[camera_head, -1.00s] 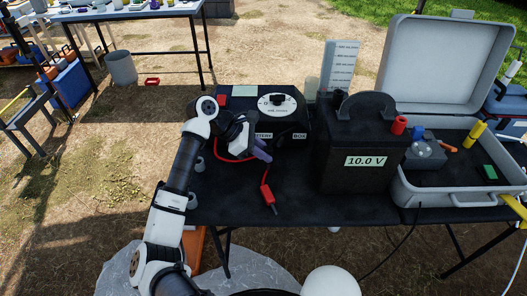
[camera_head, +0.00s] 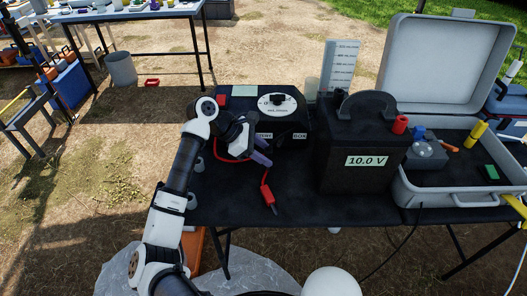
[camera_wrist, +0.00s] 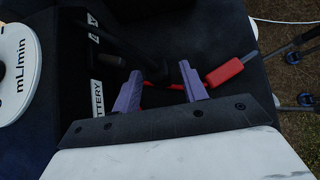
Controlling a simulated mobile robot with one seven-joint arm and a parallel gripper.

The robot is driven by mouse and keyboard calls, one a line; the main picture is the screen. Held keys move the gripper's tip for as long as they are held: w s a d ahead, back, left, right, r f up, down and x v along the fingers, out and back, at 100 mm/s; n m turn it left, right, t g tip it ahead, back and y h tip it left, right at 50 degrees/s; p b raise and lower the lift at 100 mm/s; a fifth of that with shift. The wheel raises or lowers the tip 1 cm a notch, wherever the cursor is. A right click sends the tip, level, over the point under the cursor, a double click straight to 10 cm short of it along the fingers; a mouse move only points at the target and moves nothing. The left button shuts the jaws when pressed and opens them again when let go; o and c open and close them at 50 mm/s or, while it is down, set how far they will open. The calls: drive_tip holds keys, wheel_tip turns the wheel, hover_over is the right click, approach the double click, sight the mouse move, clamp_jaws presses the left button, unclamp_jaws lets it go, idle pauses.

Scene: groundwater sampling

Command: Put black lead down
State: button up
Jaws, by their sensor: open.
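My gripper (camera_head: 263,151) is open low over the black table, in front of the controller box (camera_head: 293,118). In the wrist view its two purple fingers (camera_wrist: 160,88) stand apart. A dark lead (camera_wrist: 121,38) runs from beside the box towards the space between the fingers, where a black piece lies. I cannot tell if it touches a finger or the table. In the head view the black lead is not distinct against the dark box and table. A red lead with a red clip (camera_head: 268,196) lies on the table just in front of my gripper; the clip also shows in the wrist view (camera_wrist: 225,71).
A black battery marked 10.0 V (camera_head: 351,160) stands to the right of the box. An open grey case (camera_head: 445,197) is at the far right, and a graduated cylinder (camera_head: 341,66) is behind the battery. The front middle of the table (camera_head: 310,207) is bare.

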drive_tip(key=shift+r+p, duration=0.85)
drive_tip(key=shift+p, duration=0.15)
drive_tip(key=b+v, duration=0.4)
drive_tip(key=v, duration=0.7)
drive_tip(key=shift+a, duration=0.35)
drive_tip(key=shift+r, duration=0.1)
